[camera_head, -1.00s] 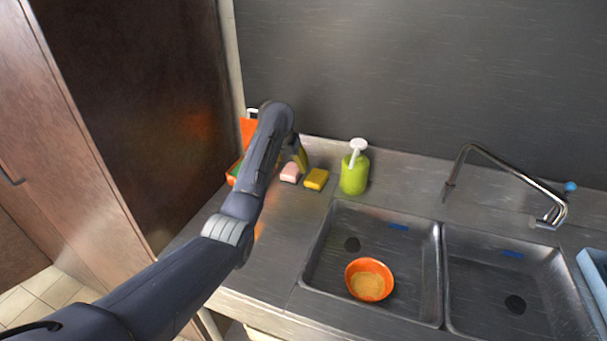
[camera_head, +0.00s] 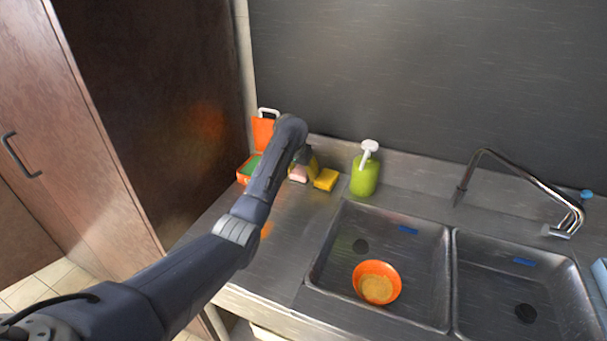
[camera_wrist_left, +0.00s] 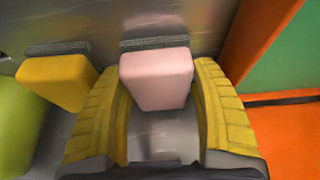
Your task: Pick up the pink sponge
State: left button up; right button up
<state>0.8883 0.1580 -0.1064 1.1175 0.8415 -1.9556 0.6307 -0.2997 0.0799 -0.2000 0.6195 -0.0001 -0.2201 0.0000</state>
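The pink sponge (camera_head: 298,175) sits on the metal counter at the back left, partly hidden by my left arm in the head view. In the left wrist view the pink sponge (camera_wrist_left: 156,80), with a dark grey scouring layer, shows between the two yellow fingers. My left gripper (camera_head: 308,161) is low at the sponge. In the left wrist view the gripper (camera_wrist_left: 162,70) is open, with one finger on each side of the sponge. The right finger looks very close to it; I cannot tell whether they touch. My right gripper is not in view.
A yellow sponge (camera_head: 326,179) lies just right of the pink one. A green soap bottle (camera_head: 364,176) stands beyond it. An open orange box (camera_head: 246,172) is on the left. The double sink, with an orange bowl (camera_head: 377,283), is on the right.

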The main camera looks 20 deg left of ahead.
aim_at(302, 169)
pick_arm(q)
jog(key=c, duration=0.5)
jog(key=shift+c, duration=0.2)
notch_tip(302, 169, up, 20)
dwell(0.6)
